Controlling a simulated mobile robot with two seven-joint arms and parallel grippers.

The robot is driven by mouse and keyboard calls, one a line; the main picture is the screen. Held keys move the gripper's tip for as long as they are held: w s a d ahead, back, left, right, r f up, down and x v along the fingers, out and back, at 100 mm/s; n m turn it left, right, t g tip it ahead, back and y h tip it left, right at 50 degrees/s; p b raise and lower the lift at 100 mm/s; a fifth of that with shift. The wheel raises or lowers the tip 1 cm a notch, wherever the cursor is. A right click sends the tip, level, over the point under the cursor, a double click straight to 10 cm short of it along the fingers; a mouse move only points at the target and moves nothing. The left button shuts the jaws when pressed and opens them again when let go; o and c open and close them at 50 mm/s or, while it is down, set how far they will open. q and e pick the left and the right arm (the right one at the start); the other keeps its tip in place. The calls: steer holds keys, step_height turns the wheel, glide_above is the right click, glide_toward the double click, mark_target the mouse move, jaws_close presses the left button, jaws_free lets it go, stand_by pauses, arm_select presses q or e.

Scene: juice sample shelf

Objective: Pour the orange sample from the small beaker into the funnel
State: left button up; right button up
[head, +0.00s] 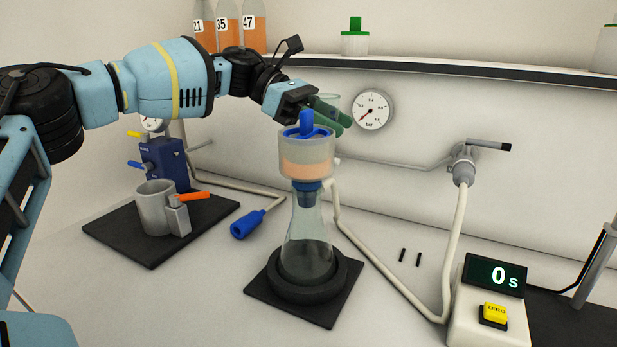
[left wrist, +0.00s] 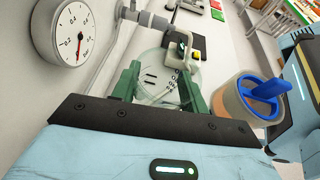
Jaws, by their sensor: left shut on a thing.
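My left gripper (head: 338,121) is shut on the small clear beaker (head: 329,99), with its green fingers on either side. The beaker is up in the air, behind and just right of the funnel's top in the head view. In the left wrist view the beaker (left wrist: 155,68) looks clear, with no orange seen in it. The funnel (head: 306,168) is a grey see-through cup with orange liquid in it and a blue piece (head: 306,124) standing up inside. It sits upright on a conical flask (head: 307,245). The funnel also shows in the left wrist view (left wrist: 232,103), to the right. My right gripper is out of view.
The flask stands in a black ring on a dark mat (head: 262,290). A grey mug-like holder (head: 155,207) and blue device (head: 165,160) stand left. A wall gauge (head: 372,109) and tap (head: 463,160) are behind. A timer (head: 490,300) reading 0 s stands right.

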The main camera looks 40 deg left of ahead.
arm_select(q)
steer(key=shift+a+r, duration=0.1)
steer(key=shift+r, duration=0.2)
steer(key=shift+w+a+r+p, duration=0.3)
steer(key=shift+w+a+r, duration=0.15)
steer(key=shift+w+r, duration=0.35)
steer(key=shift+w+a+r+p, duration=0.35)
steer(key=shift+w+r, duration=0.2)
steer(key=shift+w, duration=0.35)
